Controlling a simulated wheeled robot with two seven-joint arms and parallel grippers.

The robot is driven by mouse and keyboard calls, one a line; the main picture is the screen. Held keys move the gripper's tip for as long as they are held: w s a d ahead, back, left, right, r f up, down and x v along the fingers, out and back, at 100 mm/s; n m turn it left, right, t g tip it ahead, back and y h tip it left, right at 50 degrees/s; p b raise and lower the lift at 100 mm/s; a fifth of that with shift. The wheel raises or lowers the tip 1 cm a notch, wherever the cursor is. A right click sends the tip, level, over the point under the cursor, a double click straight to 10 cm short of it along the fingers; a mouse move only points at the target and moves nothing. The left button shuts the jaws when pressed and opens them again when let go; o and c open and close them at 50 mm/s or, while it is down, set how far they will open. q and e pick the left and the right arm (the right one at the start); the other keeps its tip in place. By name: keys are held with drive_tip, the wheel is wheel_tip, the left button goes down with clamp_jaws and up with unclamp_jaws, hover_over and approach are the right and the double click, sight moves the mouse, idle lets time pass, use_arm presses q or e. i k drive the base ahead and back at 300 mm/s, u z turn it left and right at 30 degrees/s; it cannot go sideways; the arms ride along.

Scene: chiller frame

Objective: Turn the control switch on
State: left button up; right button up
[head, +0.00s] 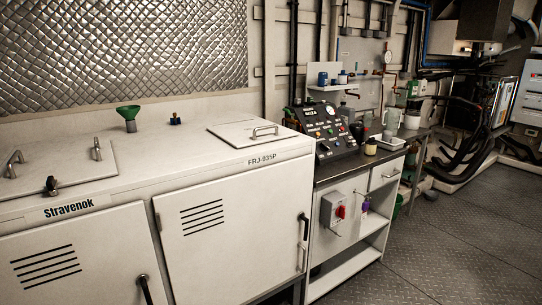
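A grey switch box (331,211) is fixed to the white front of the workbench, right of centre in the head view. It carries a red rotary knob (341,212). Its exact setting is too small to tell. A black sloped control panel (328,143) with gauges, lights and small knobs sits on the bench top above and left of the box. I cannot tell the positions of its small controls. Neither of my grippers is in view.
A long white chest (150,170) with two front doors, lids and black handles fills the left. A green funnel (128,112) stands on it. The bench (368,160) holds a jar (370,146) and other items. The dark patterned floor (440,250) is clear at right.

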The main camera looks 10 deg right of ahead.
sight(323, 147)
drive_tip(key=z, duration=1.35)
drive_tip(key=i, duration=1.3)
drive_tip(key=u, duration=0.35)
drive_tip(key=i, duration=1.05)
drive_tip(key=u, duration=1.5)
drive_tip(key=i, duration=0.2)
